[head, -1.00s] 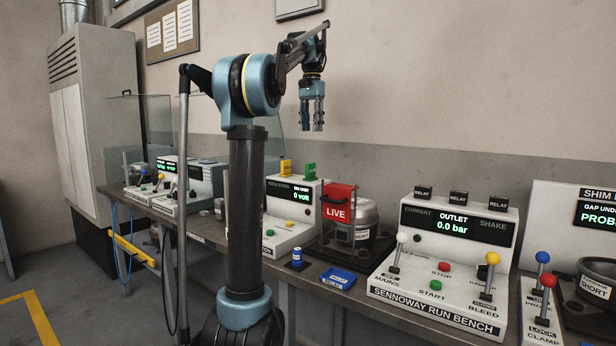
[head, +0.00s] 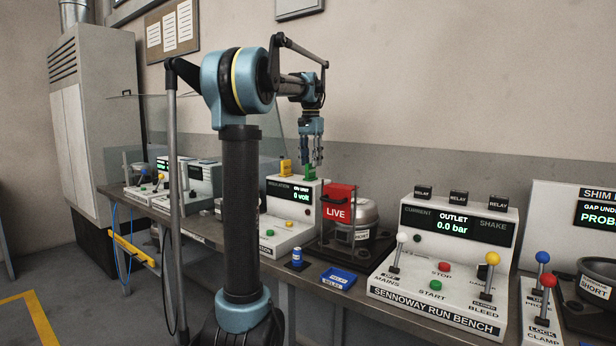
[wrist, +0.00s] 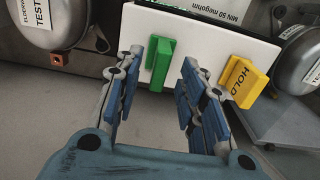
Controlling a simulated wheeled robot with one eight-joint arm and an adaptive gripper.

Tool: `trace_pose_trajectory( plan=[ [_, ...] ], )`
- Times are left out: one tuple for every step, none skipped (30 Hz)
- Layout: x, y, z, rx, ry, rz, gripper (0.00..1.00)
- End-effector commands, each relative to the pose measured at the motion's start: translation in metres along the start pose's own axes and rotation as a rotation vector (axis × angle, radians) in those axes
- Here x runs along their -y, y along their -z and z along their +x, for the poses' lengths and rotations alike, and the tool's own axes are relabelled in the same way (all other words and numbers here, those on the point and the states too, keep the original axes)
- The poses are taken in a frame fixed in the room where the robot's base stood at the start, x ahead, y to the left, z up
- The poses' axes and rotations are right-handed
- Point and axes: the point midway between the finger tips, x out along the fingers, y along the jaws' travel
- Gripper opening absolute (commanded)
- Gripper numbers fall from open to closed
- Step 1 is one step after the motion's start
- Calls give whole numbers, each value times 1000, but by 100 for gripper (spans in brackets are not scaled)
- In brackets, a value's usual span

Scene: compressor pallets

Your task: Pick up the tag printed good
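A green tag (head: 310,173) stands on top of the white tester with the "0 volt" display. It also shows in the wrist view (wrist: 160,62), where no print on it can be read. A yellow tag (head: 285,167) stands to its left in the head view; in the wrist view it is at the right and reads HOLD (wrist: 246,82). My gripper (head: 311,163) is open and points down just above the green tag. In the wrist view the green tag appears between the two fingers; I cannot tell whether they reach around it.
The tester (head: 290,212) stands on the grey bench (head: 250,259). A red LIVE cover (head: 338,203) and a compressor (head: 362,213) stand close at its right.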

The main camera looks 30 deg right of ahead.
Motion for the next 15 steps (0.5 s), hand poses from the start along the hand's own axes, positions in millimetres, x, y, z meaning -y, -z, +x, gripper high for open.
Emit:
trace_pose_trajectory(
  plan=[
    [0,-1,8,0,0,0,37],
    [0,-1,12,0,0,0,37],
    [0,-1,16,0,0,0,37],
    [0,-1,20,0,0,0,37],
    [0,-1,22,0,0,0,37],
    [0,-1,25,0,0,0,37],
    [0,-1,26,0,0,0,37],
    [0,-1,28,0,0,0,37],
    [0,-1,28,0,0,0,37],
    [0,-1,29,0,0,0,37],
    [0,-1,29,0,0,0,37],
    [0,-1,29,0,0,0,37],
    [0,-1,29,0,0,0,37],
    [0,-1,29,0,0,0,37],
    [0,-1,29,0,0,0,37]
  ],
)
